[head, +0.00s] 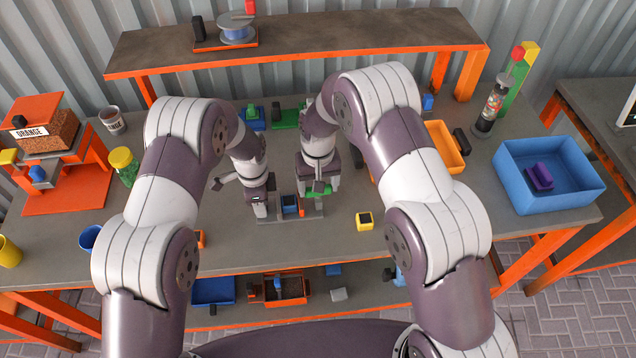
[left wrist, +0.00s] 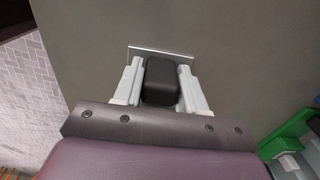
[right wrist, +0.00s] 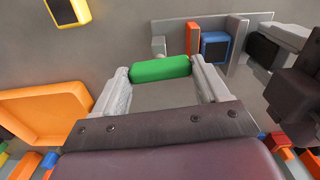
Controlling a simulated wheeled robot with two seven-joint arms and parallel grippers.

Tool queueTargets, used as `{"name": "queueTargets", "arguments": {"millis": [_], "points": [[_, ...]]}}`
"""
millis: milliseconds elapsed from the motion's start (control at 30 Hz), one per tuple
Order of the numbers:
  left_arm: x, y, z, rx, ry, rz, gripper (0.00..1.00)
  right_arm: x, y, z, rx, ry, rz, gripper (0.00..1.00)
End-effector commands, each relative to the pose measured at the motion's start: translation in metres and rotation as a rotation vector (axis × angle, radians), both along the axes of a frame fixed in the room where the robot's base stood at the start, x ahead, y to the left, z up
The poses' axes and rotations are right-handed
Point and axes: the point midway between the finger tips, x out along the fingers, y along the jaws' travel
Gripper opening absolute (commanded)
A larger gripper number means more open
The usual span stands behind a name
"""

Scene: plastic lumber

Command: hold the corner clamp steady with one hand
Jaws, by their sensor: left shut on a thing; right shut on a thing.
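A grey fixture that looks like the corner clamp (head: 298,217) lies on the grey bench, between my two grippers. It carries a blue block with a dark face (head: 290,204), and an orange piece beside the block shows in the right wrist view (right wrist: 192,40). My left gripper (head: 260,211) is shut on a black block (left wrist: 161,82) at the clamp's left end, over a thin grey plate edge. My right gripper (head: 319,190) is shut on a green bar-shaped handle (right wrist: 160,69) at the clamp's right side. The fingers partly hide the clamp's ends.
A yellow block with a dark top (head: 365,221) lies right of the clamp. An orange tray (head: 445,147) and a blue bin (head: 550,204) holding a purple piece stand farther right. A raised shelf (head: 300,42) crosses the back. Bench between yellow block and blue bin is mostly clear.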

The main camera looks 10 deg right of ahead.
Motion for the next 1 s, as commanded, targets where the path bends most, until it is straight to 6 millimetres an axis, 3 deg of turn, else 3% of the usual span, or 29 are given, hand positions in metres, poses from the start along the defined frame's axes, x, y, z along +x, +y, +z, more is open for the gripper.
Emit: {"name": "queueTargets", "arguments": {"millis": [1000], "points": [[0.0004, -0.0001, -0.0001, -0.001, -0.002, 0.001, 0.00, 0.0001, 0.0002, 0.0004, 0.000, 0.000, 0.962, 0.44]]}}
